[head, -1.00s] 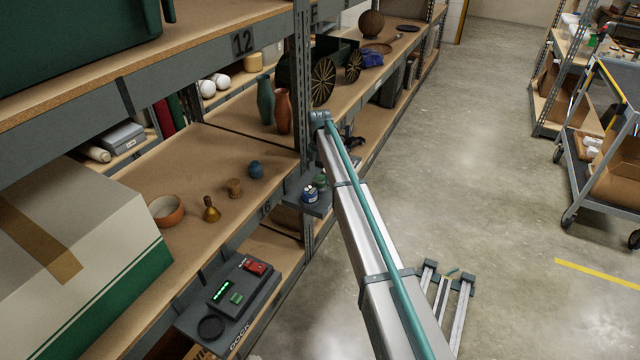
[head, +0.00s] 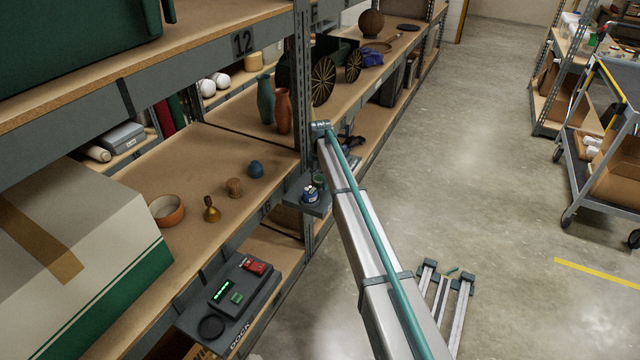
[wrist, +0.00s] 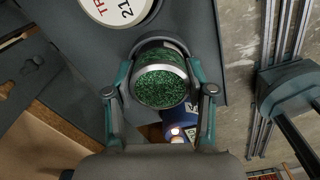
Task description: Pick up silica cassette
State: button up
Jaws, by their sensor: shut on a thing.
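The silica cassette (wrist: 162,84), a short round can with a metal rim and green granules on its face, is in the middle of the wrist view. My gripper (wrist: 160,76) has one finger on each side of it and is shut on it. A dark grey surface lies behind the cassette; I cannot tell whether the cassette still touches it. In the head view a small green piece, likely the cassette (head: 319,179), shows by the small side tray (head: 318,211). My gripper is mostly hidden behind my arm there.
A blue jar (head: 310,194) stands on the side tray, close to the cassette; it also shows in the wrist view (wrist: 178,131). A white lettered disc (wrist: 112,8) is beyond the cassette. A shelf upright (head: 304,90) is close to my arm. The aisle floor (head: 470,150) is open.

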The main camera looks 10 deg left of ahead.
jog(key=shift+r, duration=0.1)
jog(key=shift+r, duration=0.55)
jog(key=s+d+r+b, duration=0.1)
jog(key=s+d+r, duration=0.1)
jog(key=s+r, duration=1.1)
jog(key=s+d+f+m, duration=0.1)
jog(key=s+d+m, duration=0.25)
jog(key=d, duration=0.45)
jog(key=s+d+f+m, duration=0.15)
jog(key=s+d, duration=0.25)
jog(key=d, duration=0.5)
jog(key=s+d+m, duration=0.4)
jog(key=s+m, duration=0.2)
jog(key=m, duration=0.5)
jog(key=s+d+f+m, duration=0.1)
jog(key=s+d+m, duration=0.3)
jog(key=m, duration=0.7)
jog(key=s, duration=0.2)
jog(key=shift+s+m, duration=0.4)
